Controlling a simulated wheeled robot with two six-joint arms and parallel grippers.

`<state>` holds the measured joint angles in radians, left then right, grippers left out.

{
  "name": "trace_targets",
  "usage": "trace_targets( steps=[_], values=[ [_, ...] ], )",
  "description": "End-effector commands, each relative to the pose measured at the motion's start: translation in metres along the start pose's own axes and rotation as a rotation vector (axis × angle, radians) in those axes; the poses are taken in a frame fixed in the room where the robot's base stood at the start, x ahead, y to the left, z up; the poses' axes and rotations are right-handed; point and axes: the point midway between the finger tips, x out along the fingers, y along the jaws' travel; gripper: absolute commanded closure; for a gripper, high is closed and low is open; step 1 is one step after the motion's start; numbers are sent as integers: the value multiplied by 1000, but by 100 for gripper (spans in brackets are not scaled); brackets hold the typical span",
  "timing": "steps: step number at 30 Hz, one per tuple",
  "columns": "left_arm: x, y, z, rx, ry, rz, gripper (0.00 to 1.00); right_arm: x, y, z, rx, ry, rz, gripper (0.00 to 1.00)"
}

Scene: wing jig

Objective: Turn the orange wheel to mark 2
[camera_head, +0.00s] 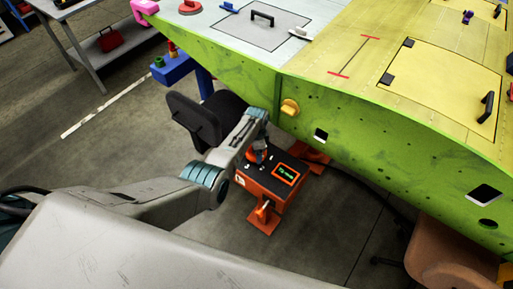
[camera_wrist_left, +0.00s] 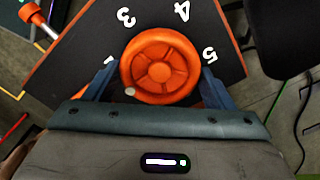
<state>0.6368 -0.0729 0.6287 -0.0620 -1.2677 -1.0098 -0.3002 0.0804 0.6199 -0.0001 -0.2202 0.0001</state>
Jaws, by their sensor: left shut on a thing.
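The orange wheel (camera_wrist_left: 160,66) sits on a dark panel (camera_wrist_left: 75,60) with white numbers around it; 3, 4 and 5 are readable. Another white mark on the left is partly hidden, and I cannot tell its number. A pale dot lies on the wheel's lower-left rim. My left gripper (camera_wrist_left: 158,72) has a finger on either side of the wheel and is shut on it. In the head view my left gripper (camera_head: 258,146) reaches down to the orange box (camera_head: 265,198), largely covering the wheel. My right gripper is not in view.
The box has a small green-lit screen (camera_head: 286,173) and orange feet. The green and yellow wing (camera_head: 385,125) stands just behind it. A black chair (camera_head: 205,117) is close on the left, and a brown seat (camera_head: 450,255) is at right.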

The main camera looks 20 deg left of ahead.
Motion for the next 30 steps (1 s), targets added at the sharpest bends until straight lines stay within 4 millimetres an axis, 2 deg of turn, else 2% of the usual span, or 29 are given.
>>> trace_targets(
  steps=[6, 15, 30],
  values=[
    [-2, 0, -1, 173, 2, -2, 46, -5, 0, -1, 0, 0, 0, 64],
    [-2, 0, -1, 331, 3, -2, 46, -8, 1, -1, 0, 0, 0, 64],
    [-1, 0, -1, 390, 3, -2, 46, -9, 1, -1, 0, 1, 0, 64]
  ],
)
